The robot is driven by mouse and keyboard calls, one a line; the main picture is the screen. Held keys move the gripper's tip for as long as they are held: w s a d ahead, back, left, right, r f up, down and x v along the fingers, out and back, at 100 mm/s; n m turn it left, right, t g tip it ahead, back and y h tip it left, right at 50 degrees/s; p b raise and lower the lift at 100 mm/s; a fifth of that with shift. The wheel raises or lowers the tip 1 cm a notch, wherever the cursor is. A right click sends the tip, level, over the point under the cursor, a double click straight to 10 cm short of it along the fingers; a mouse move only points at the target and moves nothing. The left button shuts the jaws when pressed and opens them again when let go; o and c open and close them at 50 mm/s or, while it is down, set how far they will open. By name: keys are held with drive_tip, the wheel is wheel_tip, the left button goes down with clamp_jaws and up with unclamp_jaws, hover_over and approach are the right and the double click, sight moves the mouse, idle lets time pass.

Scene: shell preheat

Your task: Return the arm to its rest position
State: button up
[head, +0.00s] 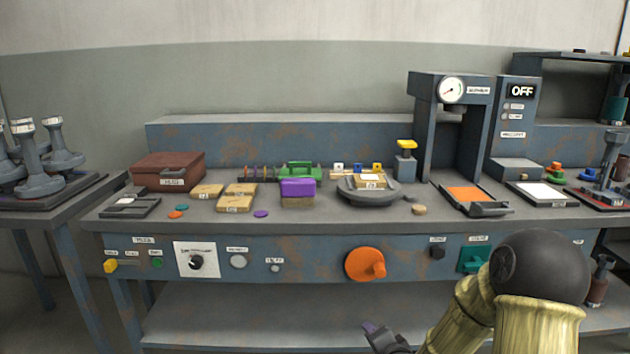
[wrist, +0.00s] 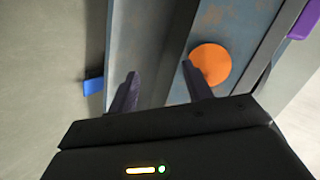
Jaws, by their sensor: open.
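My gripper (head: 382,338) shows at the bottom of the head view, low in front of the bench, with my arm coming in from the lower right. In the wrist view my gripper (wrist: 158,80) has its two dark fingers apart, with nothing between them. An orange round thing (wrist: 209,63) shows beside the right finger there, against a blue-grey surface; I cannot tell whether they touch. The rest of my arm is partly out of frame.
The workbench (head: 330,208) stands ahead, its front panel carrying a large orange knob (head: 362,265) and a green switch (head: 473,260). A lower shelf (head: 260,315) runs beneath. A side table (head: 75,200) with grey stands is at left. Open floor shows at lower left.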

drive_tip(key=s+r+n+g+h, duration=0.1)
drive_tip(key=s+r+n+g, duration=0.2)
drive_tip(key=s+n+g, duration=0.5)
drive_tip(key=s+r+n+g+h, duration=0.1)
drive_tip(key=s+r+n+g, duration=0.15)
drive_tip(key=s, duration=0.95)
wheel_tip(320, 180, up, 38)
drive_tip(key=p, duration=3.8)
drive_tip(key=shift+d+f+n+t+p, duration=0.25)
drive_tip(key=shift+d+n+t+p, duration=0.1)
drive_tip(key=shift+d+t, duration=0.1)
drive_tip(key=shift+s, duration=0.1)
